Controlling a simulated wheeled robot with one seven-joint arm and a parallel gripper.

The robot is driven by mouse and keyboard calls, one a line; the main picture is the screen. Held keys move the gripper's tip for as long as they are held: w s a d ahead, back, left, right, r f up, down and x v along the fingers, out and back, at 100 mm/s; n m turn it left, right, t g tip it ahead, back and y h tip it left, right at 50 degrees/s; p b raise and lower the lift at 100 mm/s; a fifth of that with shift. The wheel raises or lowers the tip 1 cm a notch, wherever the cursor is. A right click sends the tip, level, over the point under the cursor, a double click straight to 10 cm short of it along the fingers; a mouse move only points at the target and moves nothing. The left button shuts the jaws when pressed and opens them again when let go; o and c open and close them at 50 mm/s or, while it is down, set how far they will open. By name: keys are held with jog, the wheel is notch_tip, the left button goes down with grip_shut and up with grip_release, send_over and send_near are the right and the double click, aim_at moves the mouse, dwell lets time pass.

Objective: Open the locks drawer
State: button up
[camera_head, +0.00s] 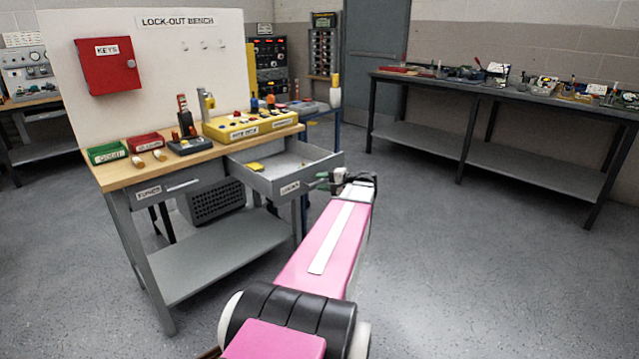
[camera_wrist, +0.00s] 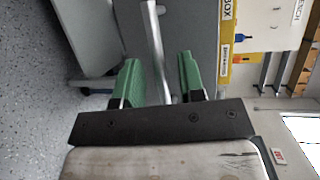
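The locks drawer (camera_head: 262,183), grey with a LOCKS label on its front, stands pulled out from the right side of the lock-out bench in the head view. A small yellow item lies inside it. My gripper (camera_head: 326,181) is at the drawer front, by its handle. In the wrist view my gripper (camera_wrist: 160,80) has its two green fingers apart. The metal handle bar (camera_wrist: 153,40) runs between them, with gaps visible beside it. Contact with the bar cannot be seen clearly.
The bench top (camera_head: 115,176) holds a yellow lock box (camera_head: 245,127), green and red bins and small tools. A second closed drawer (camera_head: 175,188) is at the left. A long workbench (camera_head: 500,92) stands at the right. The floor between is clear.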

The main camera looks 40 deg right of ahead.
jog(key=v, duration=0.9)
jog(key=shift+s+d, duration=0.2)
